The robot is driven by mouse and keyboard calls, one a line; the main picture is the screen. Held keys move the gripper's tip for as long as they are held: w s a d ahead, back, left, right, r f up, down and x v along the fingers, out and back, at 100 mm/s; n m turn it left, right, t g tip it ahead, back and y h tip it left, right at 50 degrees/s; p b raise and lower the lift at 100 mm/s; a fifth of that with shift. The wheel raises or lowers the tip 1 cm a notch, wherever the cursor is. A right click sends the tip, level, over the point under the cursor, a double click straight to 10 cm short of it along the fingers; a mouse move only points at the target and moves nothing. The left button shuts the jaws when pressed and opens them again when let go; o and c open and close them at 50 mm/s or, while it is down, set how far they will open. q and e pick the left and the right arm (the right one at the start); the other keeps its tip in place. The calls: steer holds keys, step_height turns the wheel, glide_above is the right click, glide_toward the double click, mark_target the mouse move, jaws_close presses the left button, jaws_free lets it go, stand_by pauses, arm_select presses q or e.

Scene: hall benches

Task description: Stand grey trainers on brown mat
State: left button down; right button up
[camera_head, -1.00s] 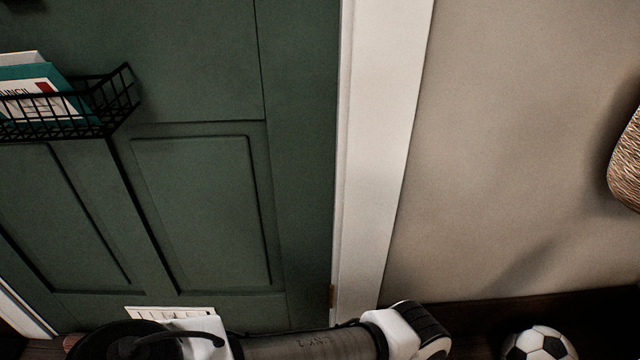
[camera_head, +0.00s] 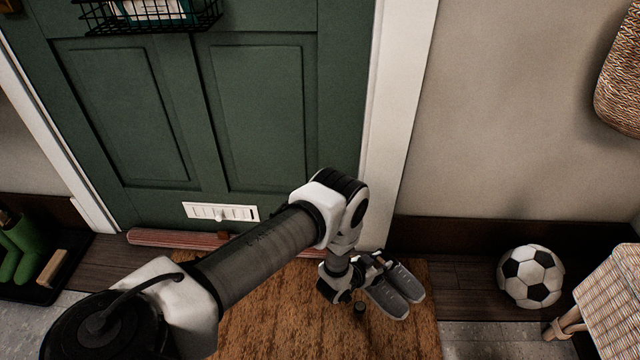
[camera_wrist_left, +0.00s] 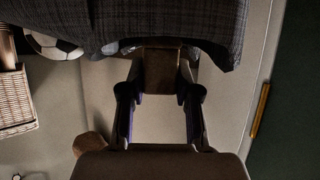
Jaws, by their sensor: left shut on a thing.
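The grey trainers (camera_head: 407,283) show as a pair side by side over the right back part of the brown mat (camera_head: 270,325) in the head view. My left gripper (camera_head: 374,268) is at their door-side end, shut on them, and its jaws partly hide that end. I cannot tell whether the soles touch the mat. In the left wrist view, dark grey woven material (camera_wrist_left: 165,18) fills the top, by the fingers of my left gripper (camera_wrist_left: 160,70); the contact is hard to see. My right gripper is out of view.
A green door (camera_head: 265,110) stands behind the mat, with a reddish roll (camera_head: 165,238) along its foot. A football (camera_head: 531,275) and a woven seat or basket (camera_head: 610,300) are at right. Green boots (camera_head: 30,250) stand on a dark tray (camera_head: 75,270) at left. The mat's front is clear.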

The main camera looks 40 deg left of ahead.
mark_target(376, 280)
arm_select(q)
step_height(376, 280, down, 10)
steer(key=b, duration=0.6)
steer(key=shift+d+f, duration=0.1)
steer(key=shift+f, duration=0.05)
steer(key=shift+r, duration=0.2)
steer(key=shift+f, duration=0.15)
steer(key=c, duration=0.8)
jaws_free()
